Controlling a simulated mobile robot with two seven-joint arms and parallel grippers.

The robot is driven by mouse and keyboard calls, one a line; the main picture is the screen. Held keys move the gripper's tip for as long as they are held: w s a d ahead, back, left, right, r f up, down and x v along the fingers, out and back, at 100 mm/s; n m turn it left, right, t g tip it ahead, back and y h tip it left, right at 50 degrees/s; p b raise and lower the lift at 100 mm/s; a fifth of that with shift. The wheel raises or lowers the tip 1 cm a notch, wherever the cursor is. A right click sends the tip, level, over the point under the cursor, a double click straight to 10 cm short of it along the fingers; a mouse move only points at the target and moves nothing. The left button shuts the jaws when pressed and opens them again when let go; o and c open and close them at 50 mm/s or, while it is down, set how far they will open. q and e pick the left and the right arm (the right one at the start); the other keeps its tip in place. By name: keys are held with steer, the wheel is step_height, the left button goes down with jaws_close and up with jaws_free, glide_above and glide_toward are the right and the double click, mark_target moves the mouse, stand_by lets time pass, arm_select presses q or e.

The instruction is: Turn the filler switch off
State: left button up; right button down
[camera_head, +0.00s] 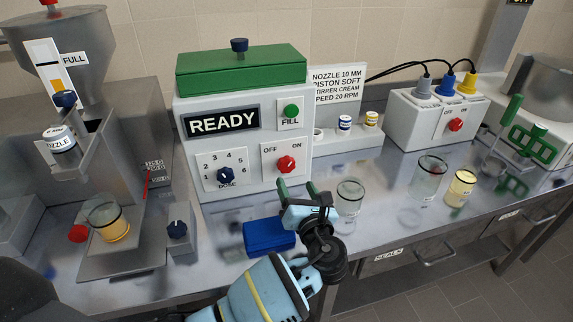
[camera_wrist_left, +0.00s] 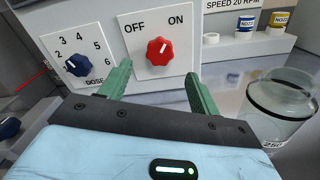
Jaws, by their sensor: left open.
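The filler (camera_head: 240,110) is a white box with a green lid and a "READY" display. Its red filler switch (camera_head: 286,164) sits on the front between the OFF and ON labels. In the left wrist view the red switch (camera_wrist_left: 160,51) shows a white mark that appears to lean up and right, towards ON. My left gripper (camera_head: 297,190) is open and empty, just below and in front of the switch. In the left wrist view its green fingers (camera_wrist_left: 157,76) stand apart, with the switch beyond and between them, apart from it. My right gripper is not in view.
A blue dose knob (camera_head: 226,175) is left of the switch and a green FILL button (camera_head: 291,111) above. A glass jar (camera_head: 350,196) stands close right of my gripper. A blue box (camera_head: 268,235) lies below it. Another red switch is on the unit (camera_head: 431,116) at right.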

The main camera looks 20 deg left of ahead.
mark_target(287, 167)
arm_select(q)
steer(key=x, duration=0.6)
steer(key=shift+f, duration=0.1)
steer(key=shift+b+x, duration=0.35)
steer(key=shift+x, duration=0.55)
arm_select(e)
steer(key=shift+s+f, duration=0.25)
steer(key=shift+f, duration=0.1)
arm_select(q)
steer(key=c, duration=1)
